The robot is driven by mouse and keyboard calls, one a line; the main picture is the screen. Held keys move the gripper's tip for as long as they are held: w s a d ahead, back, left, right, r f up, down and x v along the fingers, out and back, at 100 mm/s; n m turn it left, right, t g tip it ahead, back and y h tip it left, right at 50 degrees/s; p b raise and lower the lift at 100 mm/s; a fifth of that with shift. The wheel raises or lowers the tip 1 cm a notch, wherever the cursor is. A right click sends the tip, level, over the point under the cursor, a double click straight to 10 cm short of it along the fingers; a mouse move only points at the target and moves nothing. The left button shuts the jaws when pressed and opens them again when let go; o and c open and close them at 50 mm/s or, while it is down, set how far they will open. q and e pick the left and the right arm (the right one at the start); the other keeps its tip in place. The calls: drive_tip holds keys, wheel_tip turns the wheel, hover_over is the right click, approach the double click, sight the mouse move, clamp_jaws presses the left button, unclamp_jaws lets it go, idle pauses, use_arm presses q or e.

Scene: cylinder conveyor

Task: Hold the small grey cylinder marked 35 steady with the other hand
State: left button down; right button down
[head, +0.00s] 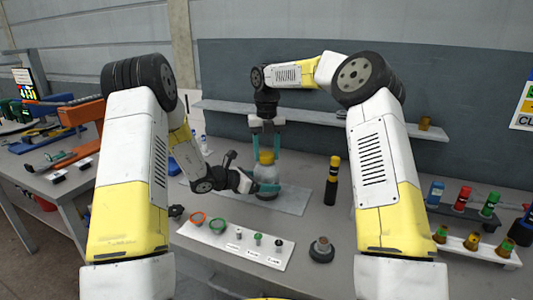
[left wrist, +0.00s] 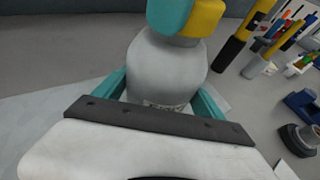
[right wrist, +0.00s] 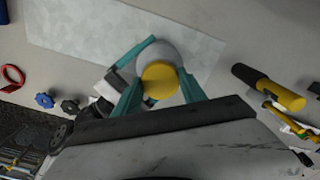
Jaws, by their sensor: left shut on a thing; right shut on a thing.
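The small grey cylinder (head: 266,174) with a yellow top (head: 266,157) stands upright on a pale mat (head: 291,201). Its grey body fills the middle of the left wrist view (left wrist: 165,72), where a marking low on it is partly hidden and unreadable. My left gripper (head: 266,188) comes in from the left and is shut on the lower body. My right gripper (head: 266,150) points down from above and is shut on the upper part, near the yellow top. In the right wrist view the yellow top (right wrist: 160,81) lies between the teal fingers.
A black and yellow bottle (head: 332,181) stands right of the mat. A white board (head: 235,243) with rings and small knobs lies in front, beside a dark round part (head: 321,249). Racks of coloured pieces (head: 463,203) stand at the right. A shelf (head: 330,120) runs behind.

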drive_tip(key=n, duration=0.4)
drive_tip(key=c, duration=0.7)
unclamp_jaws()
drive_tip(key=shift+o, duration=0.2)
